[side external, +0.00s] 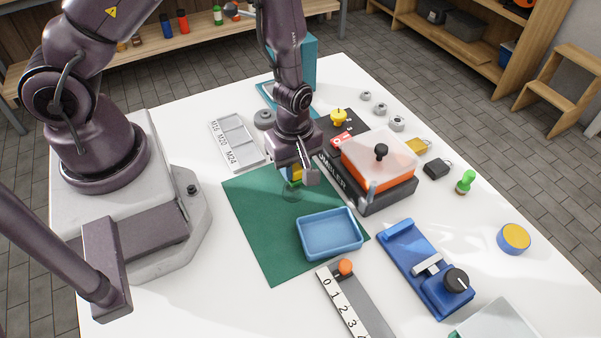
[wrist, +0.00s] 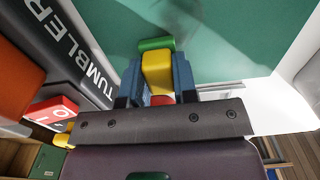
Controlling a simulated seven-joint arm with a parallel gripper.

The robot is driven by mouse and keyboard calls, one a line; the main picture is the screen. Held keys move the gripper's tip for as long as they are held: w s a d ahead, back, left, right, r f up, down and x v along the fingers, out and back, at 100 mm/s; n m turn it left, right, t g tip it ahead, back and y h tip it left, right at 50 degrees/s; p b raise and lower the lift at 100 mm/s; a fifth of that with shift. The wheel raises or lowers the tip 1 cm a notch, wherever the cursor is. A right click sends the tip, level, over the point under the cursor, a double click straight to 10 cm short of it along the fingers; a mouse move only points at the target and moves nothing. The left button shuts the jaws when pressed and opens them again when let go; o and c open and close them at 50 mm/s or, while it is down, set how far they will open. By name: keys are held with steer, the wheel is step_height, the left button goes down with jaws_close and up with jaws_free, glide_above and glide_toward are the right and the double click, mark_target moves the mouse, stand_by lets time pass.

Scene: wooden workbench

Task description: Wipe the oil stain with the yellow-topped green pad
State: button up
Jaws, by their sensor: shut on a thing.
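My gripper (side external: 297,176) is shut on the yellow-topped green pad (side external: 294,172), low over the green mat (side external: 258,222). In the wrist view the pad (wrist: 157,72) sits between the two blue-grey fingers of my gripper (wrist: 157,84), yellow part gripped and green part beyond the fingertips. A faint darker patch (side external: 291,193) shows on the mat just under the pad; I cannot tell whether it is the oil stain or a shadow. Whether the pad touches the mat is not clear.
A blue tray (side external: 330,234) stands on the mat's front right. The tumbler machine (side external: 378,172) is close to the right of my gripper. A grey slotted tray (side external: 236,140) lies behind left. The mat's left part is clear.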

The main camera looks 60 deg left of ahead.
steer(key=shift+a, duration=0.85)
steer(key=shift+s+r, duration=0.1)
steer(key=shift+r, duration=3.95)
steer(key=s+d+r+m, duration=0.2)
steer(key=s+d+m, duration=0.25)
steer(key=d, duration=0.45)
steer(key=s+d+r+m, duration=0.3)
steer(key=d+m, duration=0.2)
steer(key=d, duration=0.3)
glide_above(374, 272)
steer(key=shift+n, duration=0.25)
steer(key=f, duration=0.6)
steer(key=s+f, duration=0.1)
steer(key=f, duration=0.2)
steer(key=shift+a, duration=0.4)
steer(key=shift+w+d+f, duration=0.3)
steer(key=shift+w+f, duration=0.05)
steer(key=shift+f, duration=0.05)
steer(key=shift+w+d+f, duration=0.1)
steer(key=shift+w+f, duration=0.05)
steer(key=shift+f, duration=1.5)
